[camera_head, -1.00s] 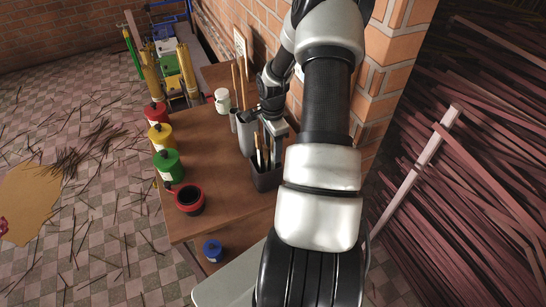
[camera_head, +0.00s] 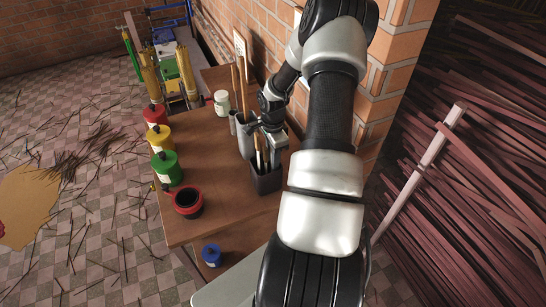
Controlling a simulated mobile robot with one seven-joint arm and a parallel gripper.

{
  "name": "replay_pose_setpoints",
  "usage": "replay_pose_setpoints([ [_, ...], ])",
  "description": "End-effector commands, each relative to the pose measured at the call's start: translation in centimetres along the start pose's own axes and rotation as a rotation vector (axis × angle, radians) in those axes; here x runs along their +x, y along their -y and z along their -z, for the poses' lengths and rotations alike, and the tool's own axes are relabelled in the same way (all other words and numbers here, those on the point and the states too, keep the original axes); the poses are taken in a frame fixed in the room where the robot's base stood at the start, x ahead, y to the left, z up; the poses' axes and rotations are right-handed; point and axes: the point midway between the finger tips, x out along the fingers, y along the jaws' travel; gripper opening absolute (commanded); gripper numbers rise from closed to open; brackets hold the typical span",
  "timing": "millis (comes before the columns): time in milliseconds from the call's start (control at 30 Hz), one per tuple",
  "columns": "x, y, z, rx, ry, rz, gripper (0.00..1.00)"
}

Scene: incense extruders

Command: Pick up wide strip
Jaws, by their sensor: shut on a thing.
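Several upright strips or brush-like sticks stand in a dark square holder (camera_head: 267,183) near the right side of the wooden table. My gripper (camera_head: 270,152) reaches over this holder from the wall side and is shut on a strip (camera_head: 258,150) at its top. The strip is upright, with its lower end inside the holder. The fingertips are small and partly hidden, so which strip is held and its exact width are hard to make out.
A grey cup (camera_head: 245,136) with tall sticks (camera_head: 236,88) stands close behind the holder. A white jar (camera_head: 222,103), a green jar (camera_head: 167,168), a yellow jar (camera_head: 160,139) and an open dark pot (camera_head: 188,201) share the table (camera_head: 222,190). A brick wall (camera_head: 376,90) borders the right.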

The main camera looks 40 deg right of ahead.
Motion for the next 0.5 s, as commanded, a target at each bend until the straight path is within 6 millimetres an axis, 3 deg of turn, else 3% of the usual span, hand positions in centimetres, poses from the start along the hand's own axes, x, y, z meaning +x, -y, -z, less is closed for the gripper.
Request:
replay_pose_setpoints([
  [267,-0.5,0.0,0.0,-0.001,-0.001,0.000,0.03],
  [500,-3.7,0.1,0.1,0.000,-0.003,0.003,0.03],
])
